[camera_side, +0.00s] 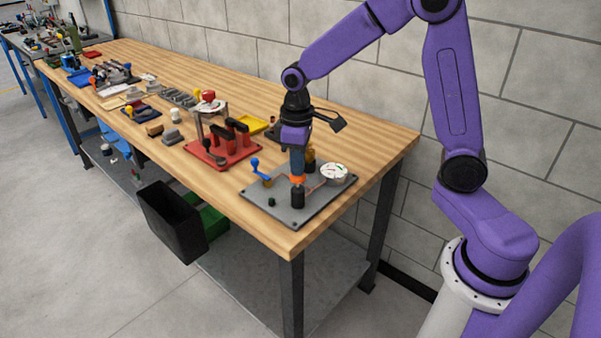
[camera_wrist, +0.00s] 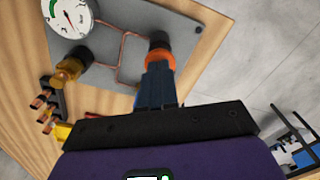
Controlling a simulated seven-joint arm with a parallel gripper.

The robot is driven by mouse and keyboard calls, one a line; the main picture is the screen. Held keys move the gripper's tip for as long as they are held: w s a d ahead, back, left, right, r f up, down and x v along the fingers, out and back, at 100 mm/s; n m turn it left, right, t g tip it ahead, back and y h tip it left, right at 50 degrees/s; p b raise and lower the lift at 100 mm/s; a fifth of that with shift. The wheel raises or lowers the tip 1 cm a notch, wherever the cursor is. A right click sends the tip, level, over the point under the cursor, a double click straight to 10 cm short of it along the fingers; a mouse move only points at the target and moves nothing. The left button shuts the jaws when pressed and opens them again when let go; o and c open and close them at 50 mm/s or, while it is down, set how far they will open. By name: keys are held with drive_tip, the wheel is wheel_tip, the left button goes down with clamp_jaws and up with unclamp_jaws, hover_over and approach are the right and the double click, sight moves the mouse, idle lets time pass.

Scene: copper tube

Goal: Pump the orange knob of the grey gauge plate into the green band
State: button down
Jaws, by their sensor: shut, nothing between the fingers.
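The grey gauge plate (camera_side: 309,207) lies flat at the near right end of the wooden bench, and it fills the upper left of the wrist view (camera_wrist: 118,20). Its orange knob (camera_side: 297,181) sits on a black cylinder (camera_side: 297,198). The knob also shows in the wrist view (camera_wrist: 159,58). My gripper (camera_side: 297,172) points down with its shut fingertips at the top of the knob; the fingers hide part of it. A round white gauge (camera_side: 334,174) stands on the plate. In the wrist view its dial (camera_wrist: 70,15) shows a green band, but the needle's reading is unclear.
A blue-handled valve (camera_side: 260,172) stands on the plate's left side. Brass fittings (camera_wrist: 75,65) and copper tubing (camera_wrist: 122,48) lie near the knob. A red plate with fixtures (camera_side: 221,153) is further left. A black bin (camera_side: 172,220) hangs below the front edge.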

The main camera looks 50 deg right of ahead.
drive_tip(key=shift+f, duration=0.6)
drive_tip(key=shift+r, duration=3.55)
drive_tip(key=shift+f, duration=1.7)
drive_tip(key=shift+f, duration=0.15)
drive_tip(key=shift+f, duration=1.7)
drive_tip(key=shift+r, duration=3.55)
